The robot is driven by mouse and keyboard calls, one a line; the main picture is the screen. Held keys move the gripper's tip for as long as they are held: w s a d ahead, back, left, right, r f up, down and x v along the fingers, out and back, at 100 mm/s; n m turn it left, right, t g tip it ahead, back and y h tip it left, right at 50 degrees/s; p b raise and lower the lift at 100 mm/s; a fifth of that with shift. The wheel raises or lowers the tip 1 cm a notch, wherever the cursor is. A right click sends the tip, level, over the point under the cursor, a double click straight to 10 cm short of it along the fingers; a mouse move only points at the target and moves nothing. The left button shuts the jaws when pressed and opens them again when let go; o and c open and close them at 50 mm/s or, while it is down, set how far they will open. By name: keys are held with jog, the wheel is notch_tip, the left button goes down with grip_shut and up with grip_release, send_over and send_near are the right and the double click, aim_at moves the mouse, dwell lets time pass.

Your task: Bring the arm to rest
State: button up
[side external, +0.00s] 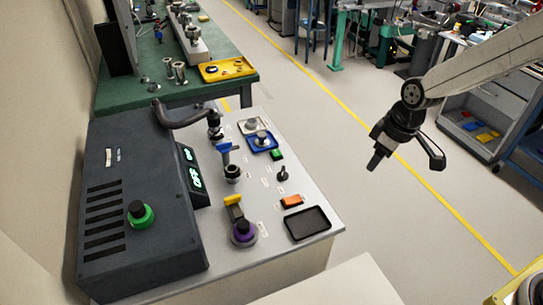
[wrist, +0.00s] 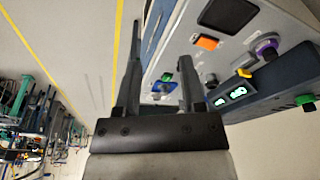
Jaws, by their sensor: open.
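My gripper (side external: 376,162) hangs in the air to the right of the instrument bench, over open floor, pointing down and to the left. It is apart from everything on the bench. In the wrist view my gripper (wrist: 160,45) shows two dark fingers spread apart, with nothing held between them. The bench top (wrist: 262,25) lies beyond and to the right of the fingers in that view.
The grey bench top (side external: 275,240) bears a dark control box (side external: 150,245), a black tray (side external: 308,223), an orange block (side external: 292,201), a purple knob (side external: 243,232) and a blue tray (side external: 262,142). A green table (side external: 125,97) stands behind. Bare floor (side external: 340,130) lies right of the bench.

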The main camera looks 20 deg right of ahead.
jog(key=s+d+m+h, duration=0.1)
jog(key=s+d+m, duration=0.4)
jog(key=s, duration=0.6)
jog(key=shift+d+f, duration=0.35)
jog(key=shift+d, duration=0.55)
